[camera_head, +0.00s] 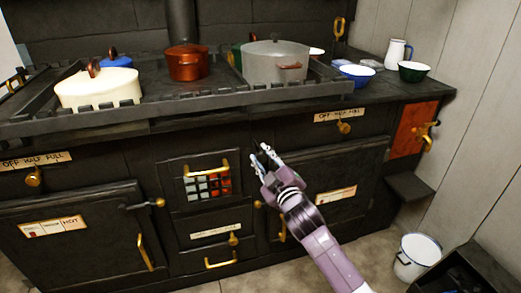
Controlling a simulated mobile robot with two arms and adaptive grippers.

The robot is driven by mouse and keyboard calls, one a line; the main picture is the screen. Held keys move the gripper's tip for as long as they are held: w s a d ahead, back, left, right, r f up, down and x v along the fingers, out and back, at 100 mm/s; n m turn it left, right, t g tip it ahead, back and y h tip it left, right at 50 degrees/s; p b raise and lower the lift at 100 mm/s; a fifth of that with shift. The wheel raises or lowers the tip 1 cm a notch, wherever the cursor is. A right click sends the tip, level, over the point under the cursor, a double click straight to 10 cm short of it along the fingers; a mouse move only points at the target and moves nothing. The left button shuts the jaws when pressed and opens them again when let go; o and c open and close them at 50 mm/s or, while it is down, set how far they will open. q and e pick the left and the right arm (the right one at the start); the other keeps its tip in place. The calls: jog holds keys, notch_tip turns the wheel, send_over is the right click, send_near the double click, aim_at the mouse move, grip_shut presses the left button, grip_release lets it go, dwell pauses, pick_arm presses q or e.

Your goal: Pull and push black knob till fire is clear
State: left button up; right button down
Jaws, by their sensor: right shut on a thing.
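My right gripper (261,152) reaches up from the lower right to the black stove front, just right of the small fire door. Its fingers are closed around a small dark part, which I take as the black knob; it is mostly hidden by the fingers and hard to make out against the black stove. The fire door's barred window (207,183) shows orange-red glow on its right side and grey-white squares on its left. A brass handle (206,168) crosses its top. My left gripper is not in view.
A cream pot (98,90), a copper-red pot (188,64) and a grey pot (275,63) stand on the railed stove top (150,90). Brass knobs and oven handles stick out of the front. A white bucket (416,257) stands on the floor at right.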

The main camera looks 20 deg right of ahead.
jog(key=shift+s, duration=1.15)
jog(key=shift+w, duration=0.1)
jog(key=c, duration=1.6)
grip_release()
jog(key=s, duration=1.2)
jog(key=shift+d, duration=0.35)
jog(key=shift+w, duration=0.1)
